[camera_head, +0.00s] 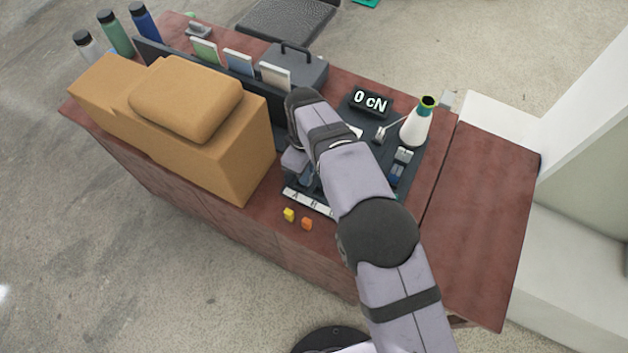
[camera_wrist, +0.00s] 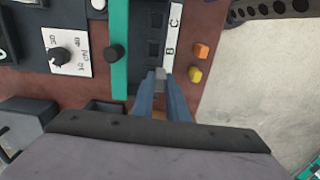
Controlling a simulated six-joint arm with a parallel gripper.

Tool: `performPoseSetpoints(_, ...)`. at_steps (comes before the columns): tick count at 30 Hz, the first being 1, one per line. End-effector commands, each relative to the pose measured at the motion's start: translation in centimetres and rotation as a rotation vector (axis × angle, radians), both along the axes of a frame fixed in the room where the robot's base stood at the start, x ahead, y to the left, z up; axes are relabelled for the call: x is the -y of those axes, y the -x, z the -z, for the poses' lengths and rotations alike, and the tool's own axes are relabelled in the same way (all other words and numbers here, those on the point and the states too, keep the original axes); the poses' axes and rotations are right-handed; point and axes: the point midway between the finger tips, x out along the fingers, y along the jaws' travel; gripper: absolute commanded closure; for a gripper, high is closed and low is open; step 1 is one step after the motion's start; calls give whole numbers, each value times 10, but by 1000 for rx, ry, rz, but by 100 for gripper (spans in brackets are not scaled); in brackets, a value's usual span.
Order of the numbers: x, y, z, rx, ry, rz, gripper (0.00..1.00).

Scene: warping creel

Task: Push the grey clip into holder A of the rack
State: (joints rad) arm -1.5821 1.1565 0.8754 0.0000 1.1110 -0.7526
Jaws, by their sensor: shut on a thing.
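In the wrist view the two blue fingers of my gripper (camera_wrist: 164,98) are shut on a small grey clip (camera_wrist: 160,74), which shows at their tips. The dark rack (camera_wrist: 142,45) has a row of square holders beside a white label strip (camera_wrist: 174,20) that reads C and B. The clip is over the rack just past holder B (camera_wrist: 154,48), on the side away from C. Holder A and its letter are hidden in this view by the fingers and clip. In the head view the strip's letter A (camera_head: 295,193) shows, but the clip cannot be made out.
Yellow (camera_wrist: 195,74) and orange (camera_wrist: 201,51) pieces lie beside the label strip. A green strip (camera_wrist: 119,75) with a black knob runs along the rack's other side. In the head view a large tan box (camera_head: 225,150) stands close left of my gripper, and a thread cone (camera_head: 417,125) at right.

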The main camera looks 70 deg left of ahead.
Motion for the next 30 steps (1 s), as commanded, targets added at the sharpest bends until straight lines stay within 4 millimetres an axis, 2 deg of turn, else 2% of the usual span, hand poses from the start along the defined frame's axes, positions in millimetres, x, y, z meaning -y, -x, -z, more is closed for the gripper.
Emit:
performPoseSetpoints(3,-13,2,0,0,-1,-6,100)
performPoseSetpoints(10,-27,5,-2,0,-1,-16,100)
performPoseSetpoints(30,-31,8,-6,0,-1,-25,100)
